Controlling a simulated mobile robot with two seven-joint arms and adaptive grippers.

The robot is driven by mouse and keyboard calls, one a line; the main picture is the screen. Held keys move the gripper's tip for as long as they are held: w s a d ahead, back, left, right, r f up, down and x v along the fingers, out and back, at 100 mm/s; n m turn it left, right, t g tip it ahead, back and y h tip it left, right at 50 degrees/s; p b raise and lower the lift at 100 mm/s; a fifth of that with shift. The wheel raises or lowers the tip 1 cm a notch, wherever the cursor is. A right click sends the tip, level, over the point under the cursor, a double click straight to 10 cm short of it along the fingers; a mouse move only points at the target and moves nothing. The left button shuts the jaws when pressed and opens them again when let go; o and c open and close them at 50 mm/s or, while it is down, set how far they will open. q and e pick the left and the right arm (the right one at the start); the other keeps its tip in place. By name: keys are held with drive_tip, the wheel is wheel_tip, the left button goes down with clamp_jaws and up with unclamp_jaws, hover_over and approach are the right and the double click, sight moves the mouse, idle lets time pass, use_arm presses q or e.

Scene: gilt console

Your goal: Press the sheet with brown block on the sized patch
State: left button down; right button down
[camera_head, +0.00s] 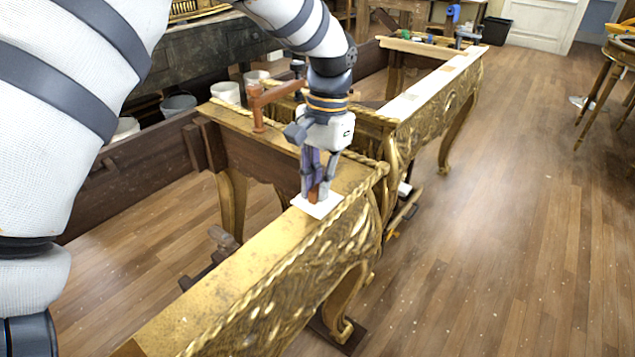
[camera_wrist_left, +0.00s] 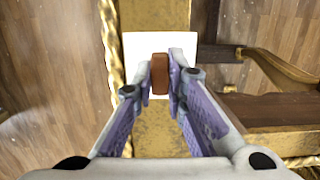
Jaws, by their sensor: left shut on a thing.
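My left gripper (camera_head: 316,193) is shut on a brown block (camera_head: 314,194), holding it upright over a white sheet (camera_head: 318,206). The sheet lies on the gilt top rail of the console (camera_head: 240,265). In the left wrist view the brown block (camera_wrist_left: 160,74) sits between the two fingers (camera_wrist_left: 161,76), in front of the white sheet (camera_wrist_left: 185,42). The block's lower end is at the sheet; whether it touches cannot be told. The sized patch is not visible as a separate area; the sheet may cover it. My right gripper is not in view.
A reddish-brown clamp (camera_head: 262,105) stands on the rail behind my gripper. A carved rope moulding (camera_head: 325,228) runs along the rail's edge. A second gilt section (camera_head: 440,85) with pale patches extends at the back. White buckets (camera_head: 226,92) stand behind; open wooden floor (camera_head: 500,230) lies right.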

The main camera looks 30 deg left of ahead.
use_arm(q)
drive_tip(key=shift+f, duration=0.2)
